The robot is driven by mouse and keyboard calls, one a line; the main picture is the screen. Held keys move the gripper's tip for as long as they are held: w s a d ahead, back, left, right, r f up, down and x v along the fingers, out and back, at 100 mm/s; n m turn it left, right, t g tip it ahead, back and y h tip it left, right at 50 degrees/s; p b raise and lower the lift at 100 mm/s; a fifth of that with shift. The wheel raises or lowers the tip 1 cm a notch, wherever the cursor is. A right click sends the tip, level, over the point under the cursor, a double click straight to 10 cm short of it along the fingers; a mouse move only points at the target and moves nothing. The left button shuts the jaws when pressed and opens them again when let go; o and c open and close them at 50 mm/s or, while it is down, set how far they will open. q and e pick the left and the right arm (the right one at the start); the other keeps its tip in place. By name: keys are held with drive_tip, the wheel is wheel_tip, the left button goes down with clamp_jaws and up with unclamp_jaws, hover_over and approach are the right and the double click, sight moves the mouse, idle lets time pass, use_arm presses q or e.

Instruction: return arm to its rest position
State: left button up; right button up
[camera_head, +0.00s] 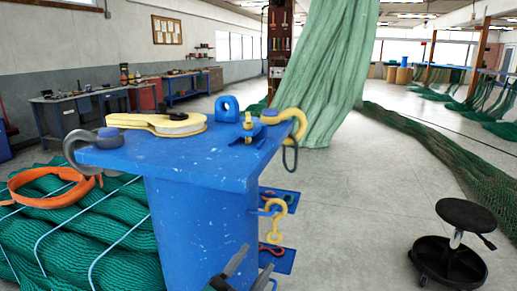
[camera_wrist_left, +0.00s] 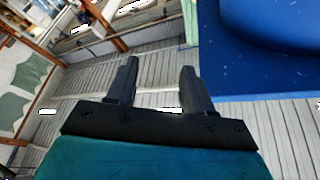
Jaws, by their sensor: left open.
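My left gripper (camera_head: 254,258) is at the bottom edge of the head view, low in front of the blue pedestal (camera_head: 205,225). Its two dark fingers point up and stand apart. In the left wrist view the same gripper (camera_wrist_left: 159,66) is open with nothing between its fingers. Blue surfaces (camera_wrist_left: 285,80) fill the upper right of that view, beside the right finger. Most of my left arm is hidden, and my right gripper is not in view.
The pedestal's blue top (camera_head: 230,165) carries a yellow block (camera_head: 160,122), shackles and a blue fitting. Hooks hang on panels (camera_head: 279,203) at its right side. Green netting (camera_head: 80,240) lies left. A black stool (camera_head: 460,240) stands right, with clear floor between.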

use_arm(q)
drive_tip(key=s+a+f+n+g+y, duration=0.3)
drive_tip(key=s+a+f+n+y, duration=0.2)
drive_tip(key=s+a+f, duration=0.3)
drive_tip(key=s+a+f+n+g+y, duration=0.4)
drive_tip(key=s+a+f, duration=0.4)
drive_tip(key=f, duration=0.7)
drive_tip(key=shift+s+a+f+n+y, duration=0.2)
drive_tip(key=shift+s+n+y, duration=0.2)
drive_tip(key=shift+s+n, duration=0.6)
